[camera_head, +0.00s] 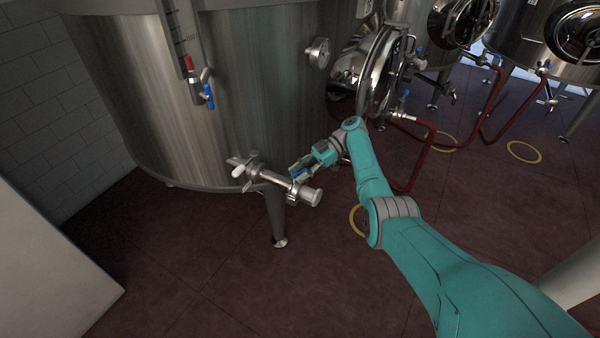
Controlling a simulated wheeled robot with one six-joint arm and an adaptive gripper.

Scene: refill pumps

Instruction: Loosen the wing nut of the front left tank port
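The large steel tank (190,110) fills the left and middle of the head view. A steel port with a valve (272,179) sticks out low on its front and ends in a capped, cylindrical end (312,197). A pale handle (238,171) shows at its left part. Clamp parts (294,190) sit near the outer end; I cannot make out the wing nut clearly. My gripper (298,172) is at the port's outer part, just behind and above it, with a small blue part beside it. Whether it touches, and whether its fingers are open, I cannot tell.
A tank leg (277,222) stands below the port. A round steel manway door (380,72), a gauge (318,53) and a blue-handled valve (207,92) are on the tank. Red hoses (430,140) run at the right. The floor in front is clear.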

